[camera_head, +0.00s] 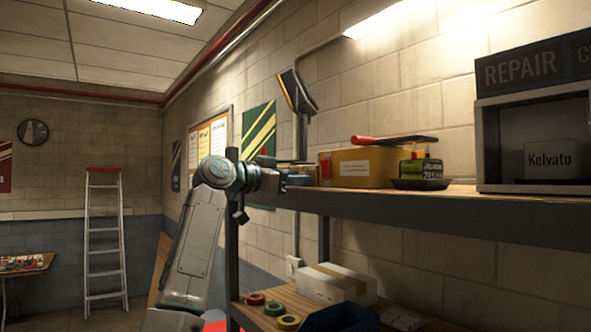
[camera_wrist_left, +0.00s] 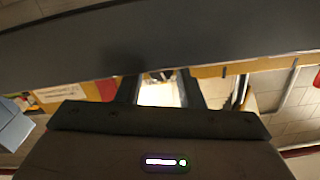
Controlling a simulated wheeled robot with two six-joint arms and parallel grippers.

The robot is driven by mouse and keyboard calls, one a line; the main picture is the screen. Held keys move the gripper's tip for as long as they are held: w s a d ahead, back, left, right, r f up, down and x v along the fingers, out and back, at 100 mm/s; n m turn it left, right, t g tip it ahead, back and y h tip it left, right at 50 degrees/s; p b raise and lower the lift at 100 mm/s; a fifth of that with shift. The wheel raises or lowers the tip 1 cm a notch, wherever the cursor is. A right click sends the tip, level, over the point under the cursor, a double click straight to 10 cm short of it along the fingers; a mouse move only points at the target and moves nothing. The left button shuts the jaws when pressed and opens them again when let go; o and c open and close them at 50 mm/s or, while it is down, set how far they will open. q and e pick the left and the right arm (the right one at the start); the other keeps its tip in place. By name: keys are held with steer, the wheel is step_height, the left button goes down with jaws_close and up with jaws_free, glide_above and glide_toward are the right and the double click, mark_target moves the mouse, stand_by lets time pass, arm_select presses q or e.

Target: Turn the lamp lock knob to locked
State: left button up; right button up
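A dark, tilted panel lamp (camera_head: 297,93) with a yellowish edge is mounted on the back wall, above the upper shelf. A grey post runs down below it. I cannot make out a lock knob or its setting in either view. My left gripper (camera_head: 300,178) reaches in from the left at the left end of the upper shelf, below the lamp and apart from it. In the left wrist view its two dark fingers (camera_wrist_left: 161,92) stand apart with a bright patch between them, and nothing is seen gripped. My right gripper is out of view.
The upper shelf (camera_head: 430,212) has a dark front edge close to my left gripper. On it are a yellow box (camera_head: 368,167), a dark tray (camera_head: 420,184) and a grey cabinet (camera_head: 535,140). Tape rolls (camera_head: 275,308) and a white box (camera_head: 336,284) lie below.

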arm_select(q)
steer(key=shift+w+d+f, duration=0.1)
steer(key=shift+w, duration=0.05)
steer(key=shift+c, duration=0.4)
steer(key=c, duration=0.6)
steer(key=n, duration=0.5)
steer(key=o, duration=0.7)
